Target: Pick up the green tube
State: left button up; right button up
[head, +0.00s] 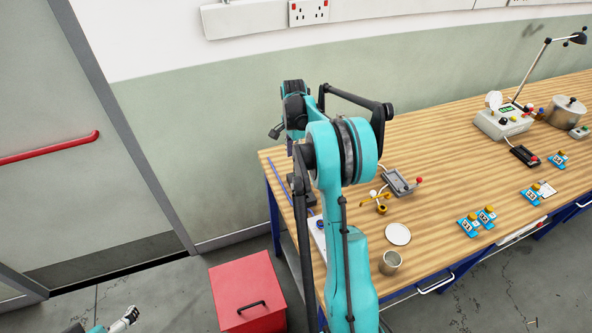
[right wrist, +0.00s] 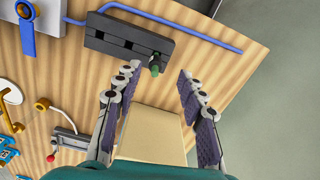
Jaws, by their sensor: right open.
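The small green tube (right wrist: 155,68) shows in the right wrist view, at the right end of a dark rack (right wrist: 128,39) on the wooden table. My right gripper (right wrist: 157,73) is open, with one finger to the left of the tube and one to the right. The tube shows between the fingertips; no contact is visible. In the head view my right arm hides the tube and rack. My left gripper (head: 124,318) is partly seen low at the left of the head view, off the table; its jaw state is unclear.
A blue bent rod (right wrist: 180,28) runs past the rack near the table end. A pale block (right wrist: 152,135) shows below the tube. A grey tray with a red knob (head: 400,182), white disc (head: 398,234) and metal cup (head: 390,262) are on the table (head: 440,170). A red box (head: 246,282) stands on the floor.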

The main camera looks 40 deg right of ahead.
aim_at(296, 169)
jog(key=f, duration=0.2)
jog(key=f+b, duration=0.1)
jog(key=f, duration=0.1)
jog(key=f+b, duration=0.1)
jog(key=f, duration=0.2)
jog(key=shift+s+d, duration=0.2)
jog(key=shift+s, duration=0.1)
jog(key=shift+r, duration=0.1)
jog(key=c, duration=0.9)
